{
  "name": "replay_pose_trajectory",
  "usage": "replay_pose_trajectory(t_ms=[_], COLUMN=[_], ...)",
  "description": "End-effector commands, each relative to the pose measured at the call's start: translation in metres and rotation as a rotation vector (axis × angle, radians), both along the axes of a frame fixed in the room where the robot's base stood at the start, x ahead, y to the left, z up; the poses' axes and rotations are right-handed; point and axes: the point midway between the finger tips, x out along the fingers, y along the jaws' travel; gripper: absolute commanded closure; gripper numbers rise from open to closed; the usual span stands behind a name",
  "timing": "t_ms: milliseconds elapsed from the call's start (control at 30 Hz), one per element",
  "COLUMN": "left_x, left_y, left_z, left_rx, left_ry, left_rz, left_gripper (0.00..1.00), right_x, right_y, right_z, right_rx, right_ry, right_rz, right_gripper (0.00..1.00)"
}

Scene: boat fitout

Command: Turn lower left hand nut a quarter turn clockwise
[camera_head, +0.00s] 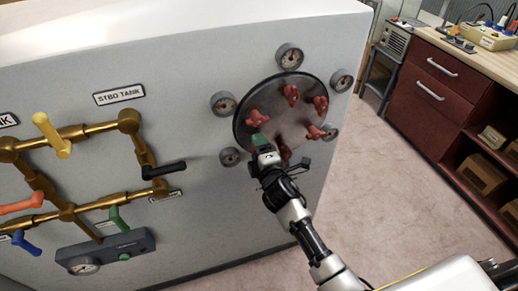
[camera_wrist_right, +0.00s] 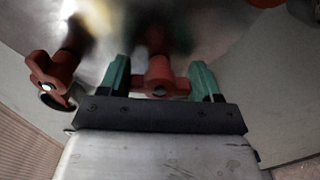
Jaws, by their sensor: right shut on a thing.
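A round grey metal cover (camera_head: 300,120) on the white panel carries several red wing nuts around its face. My right gripper (camera_head: 259,142) reaches the cover's lower left edge and hides the lower left nut in the head view. In the right wrist view, the green fingers of that gripper (camera_wrist_right: 159,82) stand on either side of this red nut (camera_wrist_right: 158,72) and are shut on it. Another red nut (camera_wrist_right: 52,72) shows to the left there. In the head view, a red nut (camera_head: 257,117) sits just above the gripper and another (camera_head: 285,153) to its right. My left gripper is not in view.
Round gauges (camera_head: 223,104) surround the cover; one (camera_head: 229,157) is close left of my gripper. Brass pipes (camera_head: 100,203) with coloured handles run along the panel at left. A red cabinet (camera_head: 440,75) stands at right, with open floor between.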

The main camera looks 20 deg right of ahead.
Motion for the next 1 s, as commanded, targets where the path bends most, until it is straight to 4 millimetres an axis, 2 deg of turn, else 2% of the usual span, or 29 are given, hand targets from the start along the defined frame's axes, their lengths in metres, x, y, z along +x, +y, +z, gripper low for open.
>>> replay_pose_trajectory(t_ms=[200,233,400,733,867,1000], left_x=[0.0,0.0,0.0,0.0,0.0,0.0], left_y=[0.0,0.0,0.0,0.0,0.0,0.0], left_z=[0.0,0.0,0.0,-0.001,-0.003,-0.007], left_rx=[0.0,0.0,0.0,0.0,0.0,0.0], left_ry=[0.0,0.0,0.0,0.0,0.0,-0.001], left_rz=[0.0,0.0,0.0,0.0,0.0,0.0], left_gripper=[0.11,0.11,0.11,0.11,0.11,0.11], right_x=[0.0,0.0,0.0,-0.006,-0.025,-0.054], right_y=[0.0,0.0,0.0,0.0,-0.001,-0.002], right_z=[-0.001,-0.001,-0.001,-0.001,-0.003,-0.003], right_rx=[0.0,0.0,-0.001,-0.002,-0.002,-0.002], right_ry=[0.003,0.003,0.002,0.001,0.002,0.002], right_rz=[-0.001,-0.001,0.0,0.0,0.0,0.001], right_gripper=[0.6,0.33,0.11,0.11,0.11,0.11])
